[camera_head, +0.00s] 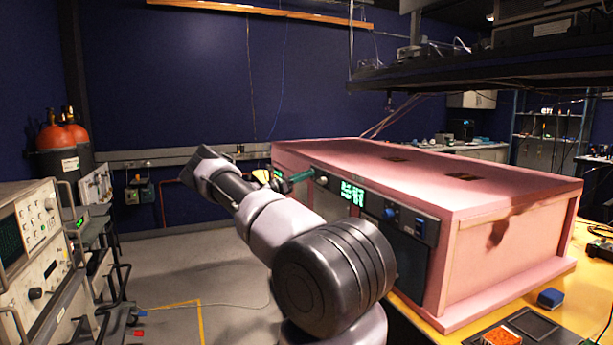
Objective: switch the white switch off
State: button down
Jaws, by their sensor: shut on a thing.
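The long pink foam enclosure (470,190) stands on a yellow table, its dark front panel facing left. My gripper (280,180) is at the far left end of this panel, partly hidden by my arm. It appears shut on a slim teal rod (301,176) that points right, towards the panel. A small pale round part (322,180) shows on the panel at the rod's right end; I cannot tell whether they touch. No white switch can be made out for certain.
Lit green displays (352,193) and blue controls (390,213) are further right on the panel. Instruments (35,240) stand at the left; the floor between is mostly clear.

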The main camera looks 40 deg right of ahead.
jog(key=c, duration=0.6)
grip_release()
jog(key=shift+c, duration=0.2)
jog(key=shift+a, duration=0.15)
jog(key=v, duration=1)
jog(key=shift+a, duration=0.3)
jog(key=shift+w+f, duration=0.1)
